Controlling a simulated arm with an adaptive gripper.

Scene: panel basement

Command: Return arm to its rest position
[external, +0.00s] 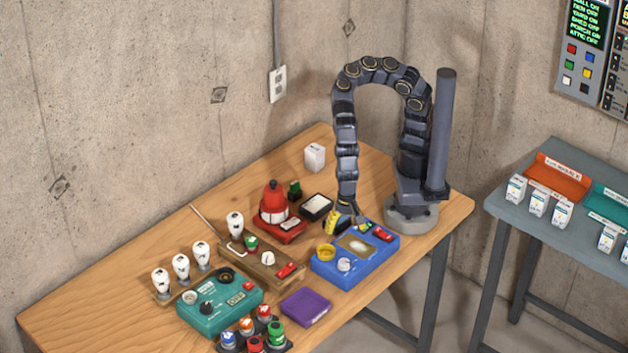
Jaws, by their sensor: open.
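My arm arches up from its round grey base at the right end of the wooden table (130,290) and bends down to the left. My gripper (347,220) points downward, low over the back edge of a blue panel box (343,277). It is open, but its fingers are small and partly lost against the things around them. A yellow and black piece (331,223) shows right beside it on the left; I cannot tell whether they touch.
A red device with a cone top (273,201), a wooden board with switches (262,262), a teal box (222,307), a purple block (306,307) and several bulbs (181,268) crowd the table. A grey side table (545,160) stands at right. The air above the table's left part is free.

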